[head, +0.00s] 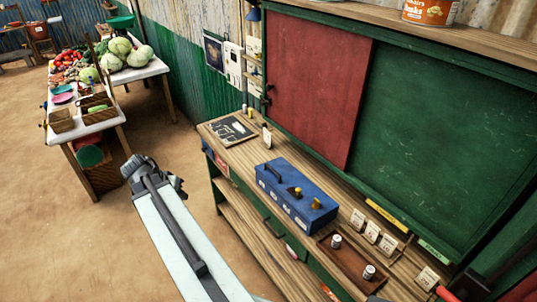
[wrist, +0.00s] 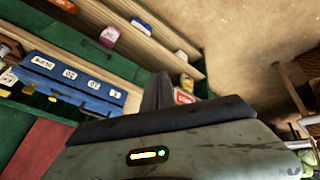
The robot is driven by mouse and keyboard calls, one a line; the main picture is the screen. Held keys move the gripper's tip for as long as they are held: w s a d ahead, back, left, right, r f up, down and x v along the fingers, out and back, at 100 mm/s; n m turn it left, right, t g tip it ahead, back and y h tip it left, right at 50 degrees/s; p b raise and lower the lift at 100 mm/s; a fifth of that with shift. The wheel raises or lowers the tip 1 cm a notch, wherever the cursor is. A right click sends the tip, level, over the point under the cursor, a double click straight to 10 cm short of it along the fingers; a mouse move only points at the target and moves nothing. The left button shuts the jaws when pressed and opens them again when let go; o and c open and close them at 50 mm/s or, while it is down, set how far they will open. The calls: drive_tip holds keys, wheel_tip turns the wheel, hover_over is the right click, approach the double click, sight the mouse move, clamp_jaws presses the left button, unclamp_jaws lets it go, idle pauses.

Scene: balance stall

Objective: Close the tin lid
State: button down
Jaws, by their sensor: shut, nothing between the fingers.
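A blue tin (head: 283,207) with pale labels on its front stands on the wooden counter. Its top bears a dark handle and two yellow brass-like pieces. I see no lid standing up, but cannot tell whether it is fully shut. The tin also shows upside down at left in the wrist view (wrist: 75,76). My gripper (head: 155,172) is shut and empty, out over the floor to the left of the counter, well apart from the tin. Its dark fingers (wrist: 163,92) show at the middle of the wrist view.
The counter (head: 240,150) holds a dark board (head: 233,130) at its far end, and a brown tray (head: 352,262) and small cards right of the tin. Green and red panels (head: 315,85) rise behind. A vegetable table (head: 150,70) stands far left. Bare floor lies between.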

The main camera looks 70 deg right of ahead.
drive_tip(key=s+d+r+m+g+h+p, duration=0.15)
drive_tip(key=s+d+r+m, duration=0.35)
drive_tip(key=s+d, duration=0.55)
drive_tip(key=s+d+r+m+g+h+p, duration=0.1)
drive_tip(key=s+d+r+m+g+p, duration=0.1)
drive_tip(key=s+d+r+m, duration=0.6)
drive_tip(key=n+b, duration=0.3)
drive_tip(key=b, duration=0.8)
hover_over(269, 177)
wheel_tip(269, 177, down, 13)
drive_tip(key=shift+f, duration=0.2)
drive_tip(key=shift+w+a+f+b, duration=0.25)
drive_tip(key=shift+a+f+b, duration=0.1)
drive_tip(key=shift+f+b, duration=0.3)
drive_tip(key=shift+w+a+f+b, duration=0.2)
drive_tip(key=shift+a+f+b, duration=0.1)
drive_tip(key=shift+f+b, duration=0.3)
drive_tip(key=shift+r, duration=0.1)
